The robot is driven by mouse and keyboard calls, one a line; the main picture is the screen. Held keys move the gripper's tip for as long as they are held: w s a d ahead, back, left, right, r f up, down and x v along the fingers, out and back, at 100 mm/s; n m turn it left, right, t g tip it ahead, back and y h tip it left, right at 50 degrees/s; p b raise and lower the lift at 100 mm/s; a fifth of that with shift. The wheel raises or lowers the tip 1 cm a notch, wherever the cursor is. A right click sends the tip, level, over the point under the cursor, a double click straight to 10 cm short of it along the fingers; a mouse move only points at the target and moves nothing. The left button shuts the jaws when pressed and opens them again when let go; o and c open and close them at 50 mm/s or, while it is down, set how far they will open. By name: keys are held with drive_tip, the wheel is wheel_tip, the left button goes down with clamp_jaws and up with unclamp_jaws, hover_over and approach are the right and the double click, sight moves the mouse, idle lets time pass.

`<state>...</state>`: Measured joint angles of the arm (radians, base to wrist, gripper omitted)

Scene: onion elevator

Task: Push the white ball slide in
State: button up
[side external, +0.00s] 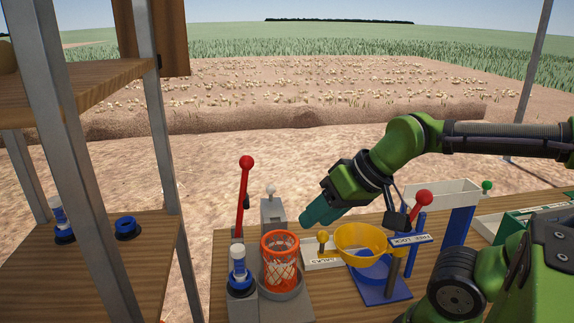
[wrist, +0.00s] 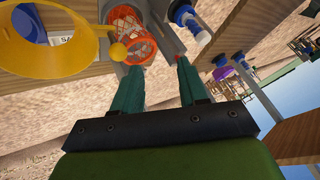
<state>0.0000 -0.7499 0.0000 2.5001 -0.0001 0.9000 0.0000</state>
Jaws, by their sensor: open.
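The white ball (side external: 270,189) is a small knob standing on a grey slide block (side external: 273,214) at the back of the table, behind the orange basket. My gripper (side external: 308,217) is to the right of the block, with its teal fingers pointing down and left, apart from the ball. In the wrist view, the two teal fingers (wrist: 157,78) are spread with nothing between them. I cannot make out the white ball in the wrist view.
An orange basket (side external: 280,245), a red-ball lever (side external: 243,195) and a blue-and-white bottle (side external: 239,272) stand near the slide. A yellow knob (side external: 323,238) and yellow bowl (side external: 365,239) sit below my gripper. Wooden shelves (side external: 95,265) stand at left.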

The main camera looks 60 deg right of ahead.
drive_tip(key=shift+o, duration=1.3)
drive_tip(key=shift+f, duration=0.25)
wheel_tip(320, 180, up, 7)
drive_tip(key=n+g+h, duration=0.2)
drive_tip(key=g+h, duration=0.1)
drive_tip(key=h, duration=0.2)
hover_over(271, 186)
drive_tip(key=s+a, duration=0.4)
drive_tip(key=s, duration=0.2)
drive_tip(key=x, duration=1.6)
drive_tip(key=shift+w, duration=0.1)
clamp_jaws()
drive_tip(key=shift+s+a, duration=1.85)
drive_tip(key=shift+a, duration=0.05)
